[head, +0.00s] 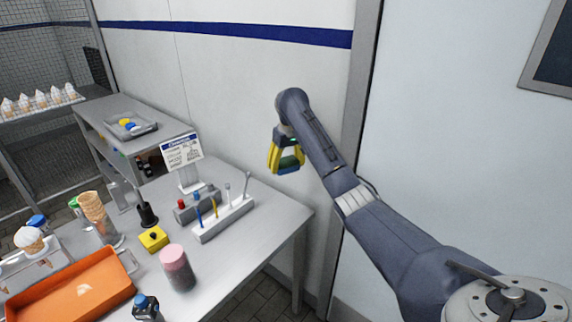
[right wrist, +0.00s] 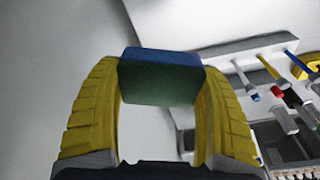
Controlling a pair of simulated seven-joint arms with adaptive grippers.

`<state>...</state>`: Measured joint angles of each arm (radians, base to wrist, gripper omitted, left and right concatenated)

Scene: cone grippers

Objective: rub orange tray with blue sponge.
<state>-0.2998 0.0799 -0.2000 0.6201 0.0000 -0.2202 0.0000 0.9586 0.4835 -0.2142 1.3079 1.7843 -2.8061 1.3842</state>
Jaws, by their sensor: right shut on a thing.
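The orange tray (head: 75,292) lies on the metal table at the lower left of the head view, with a small pale mark on its floor. My right gripper (head: 286,164) is up in the air beyond the table's right side, well away from the tray. It is shut on the blue sponge (head: 289,161). In the right wrist view the sponge (right wrist: 160,75) sits between the two yellow fingers (right wrist: 160,95), with a blue upper face and a dark green lower face. My left gripper is not in view.
The metal table (head: 235,255) holds a white rack (head: 223,218) of coloured tools, a sign (head: 182,152), a pink-lidded jar (head: 177,267), a yellow block (head: 153,239), and stacked cones (head: 93,208). A side table (head: 160,125) bears a grey tray (head: 130,127). The wall stands behind my right gripper.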

